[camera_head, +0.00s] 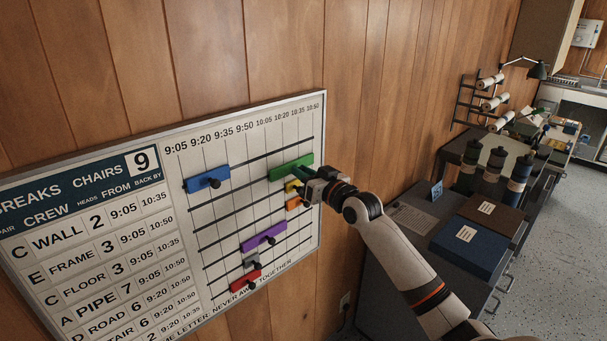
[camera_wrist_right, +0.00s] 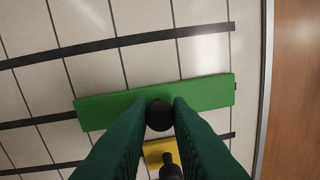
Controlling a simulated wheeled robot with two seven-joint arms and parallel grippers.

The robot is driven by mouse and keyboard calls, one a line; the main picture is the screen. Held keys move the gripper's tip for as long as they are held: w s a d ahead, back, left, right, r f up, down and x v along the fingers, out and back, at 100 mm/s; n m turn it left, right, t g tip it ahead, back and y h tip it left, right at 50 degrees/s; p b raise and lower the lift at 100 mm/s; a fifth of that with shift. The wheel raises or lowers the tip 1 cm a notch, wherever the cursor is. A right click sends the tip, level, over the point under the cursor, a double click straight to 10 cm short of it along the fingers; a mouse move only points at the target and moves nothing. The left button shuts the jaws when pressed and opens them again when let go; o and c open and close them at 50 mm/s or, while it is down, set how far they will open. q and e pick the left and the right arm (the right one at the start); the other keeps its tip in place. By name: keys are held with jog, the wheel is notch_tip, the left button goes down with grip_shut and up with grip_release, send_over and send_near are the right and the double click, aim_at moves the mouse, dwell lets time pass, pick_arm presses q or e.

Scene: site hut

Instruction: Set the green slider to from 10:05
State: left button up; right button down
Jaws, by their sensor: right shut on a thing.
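The green slider (camera_head: 290,168) sits on a rail of the white schedule board (camera_head: 222,222), toward its right side, and its left end appears close to the 10:05 line. In the right wrist view the green slider (camera_wrist_right: 205,92) spans several vertical lines, its left end close to one of them. My right gripper (camera_head: 316,188) is at the slider's black knob (camera_wrist_right: 160,115). Its dark green fingers (camera_wrist_right: 163,108) are shut on the knob, one on each side. The time labels are outside the wrist view. My left gripper is not in view.
A yellow slider (camera_wrist_right: 160,152) lies just below the green one, with an orange slider (camera_head: 294,203) under it. Blue (camera_head: 206,179), purple (camera_head: 264,237) and red (camera_head: 245,281) sliders sit on other rails. A dark cabinet with boxes (camera_head: 468,245) stands to the right.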

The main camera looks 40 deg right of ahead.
jog(key=c, duration=1.3)
grip_release()
jog(key=shift+d, duration=0.2)
jog(key=shift+c, duration=0.2)
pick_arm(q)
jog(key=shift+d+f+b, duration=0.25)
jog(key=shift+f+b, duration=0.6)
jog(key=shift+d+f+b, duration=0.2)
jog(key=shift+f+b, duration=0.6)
pick_arm(e)
jog(key=shift+s, duration=6)
